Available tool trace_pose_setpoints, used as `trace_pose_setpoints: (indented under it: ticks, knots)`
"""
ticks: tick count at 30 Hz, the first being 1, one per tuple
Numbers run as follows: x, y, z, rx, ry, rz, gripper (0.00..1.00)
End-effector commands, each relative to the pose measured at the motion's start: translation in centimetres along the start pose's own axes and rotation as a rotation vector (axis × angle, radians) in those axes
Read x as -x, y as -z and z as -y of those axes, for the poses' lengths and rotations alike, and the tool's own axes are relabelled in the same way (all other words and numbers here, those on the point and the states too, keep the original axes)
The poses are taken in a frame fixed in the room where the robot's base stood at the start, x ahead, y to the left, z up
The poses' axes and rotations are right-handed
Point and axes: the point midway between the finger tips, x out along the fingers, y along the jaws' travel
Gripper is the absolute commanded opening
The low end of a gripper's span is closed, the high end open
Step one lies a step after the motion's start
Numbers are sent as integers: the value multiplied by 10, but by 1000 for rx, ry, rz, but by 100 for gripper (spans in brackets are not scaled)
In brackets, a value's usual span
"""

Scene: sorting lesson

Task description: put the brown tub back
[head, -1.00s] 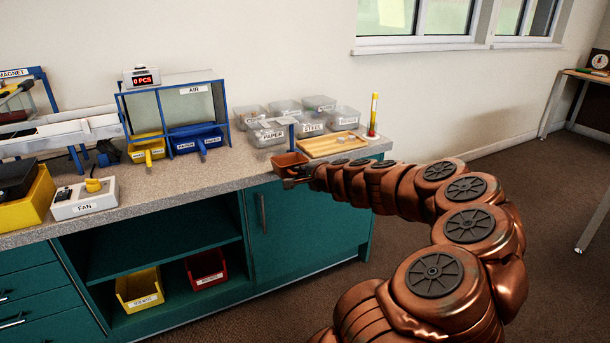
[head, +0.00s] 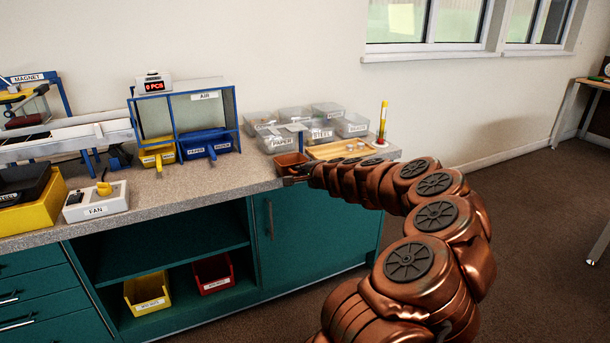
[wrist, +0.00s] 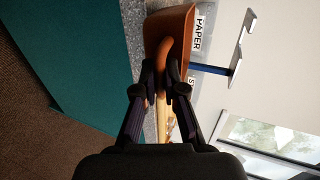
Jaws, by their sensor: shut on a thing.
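The brown tub (head: 290,161) is an open-topped, reddish-brown tub at the front edge of the worktop, left of the wooden tray. It also shows in the wrist view (wrist: 165,28), with a rounded handle or rim part between my fingers. My gripper (head: 287,180) is shut on this part of the tub, from the right and front. In the wrist view my gripper (wrist: 166,88) has a dark finger on each side of it. I cannot tell whether the tub rests on the worktop or is held just above it.
Behind the tub stand clear lidded boxes labelled PAPER (head: 281,142) and STEEL. A blue-framed AIR unit (head: 183,113) with yellow and blue bins stands left. Bare worktop (head: 200,178) lies left of the tub.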

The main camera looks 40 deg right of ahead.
Motion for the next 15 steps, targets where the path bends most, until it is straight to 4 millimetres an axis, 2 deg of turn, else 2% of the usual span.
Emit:
trace_pose_setpoints:
  ticks: [15]
  knots:
    - [-28, 2, 9, 0, -2, -2, 0]
